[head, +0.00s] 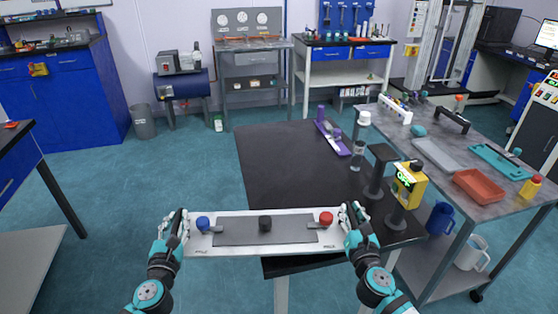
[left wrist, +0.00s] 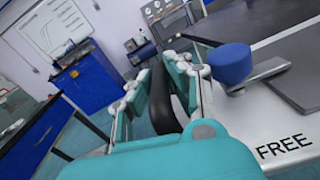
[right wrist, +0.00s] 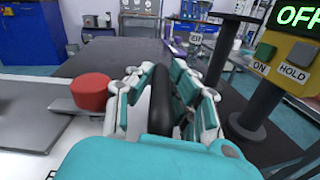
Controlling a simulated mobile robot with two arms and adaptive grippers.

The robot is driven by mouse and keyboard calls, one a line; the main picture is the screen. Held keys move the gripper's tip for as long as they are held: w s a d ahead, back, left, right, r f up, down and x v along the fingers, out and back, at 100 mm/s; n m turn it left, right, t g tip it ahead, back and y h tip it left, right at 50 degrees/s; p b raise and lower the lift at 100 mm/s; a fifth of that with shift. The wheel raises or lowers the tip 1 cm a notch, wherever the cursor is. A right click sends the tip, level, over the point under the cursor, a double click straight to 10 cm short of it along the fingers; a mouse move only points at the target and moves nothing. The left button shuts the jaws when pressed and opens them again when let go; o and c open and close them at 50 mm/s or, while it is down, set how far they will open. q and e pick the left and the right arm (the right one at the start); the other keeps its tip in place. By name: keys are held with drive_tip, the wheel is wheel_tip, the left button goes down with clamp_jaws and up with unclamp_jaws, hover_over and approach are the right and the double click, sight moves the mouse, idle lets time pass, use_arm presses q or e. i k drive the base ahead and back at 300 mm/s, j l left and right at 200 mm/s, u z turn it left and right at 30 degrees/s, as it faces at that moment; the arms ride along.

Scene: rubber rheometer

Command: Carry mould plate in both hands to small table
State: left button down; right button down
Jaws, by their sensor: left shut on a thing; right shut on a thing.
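Any gap beneath is hidden.
Two black stands (head: 378,172) and a yellow instrument reading OFF (head: 408,185) stand at the table's right side. A bottle (head: 357,155) and purple tray (head: 334,140) stand farther back. The table's left and middle are clear. A grey bench (head: 440,125) with trays adjoins on the right.

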sight(284, 178)
drive_tip(key=i+z, duration=0.15)
drive_tip(key=i, duration=0.85)
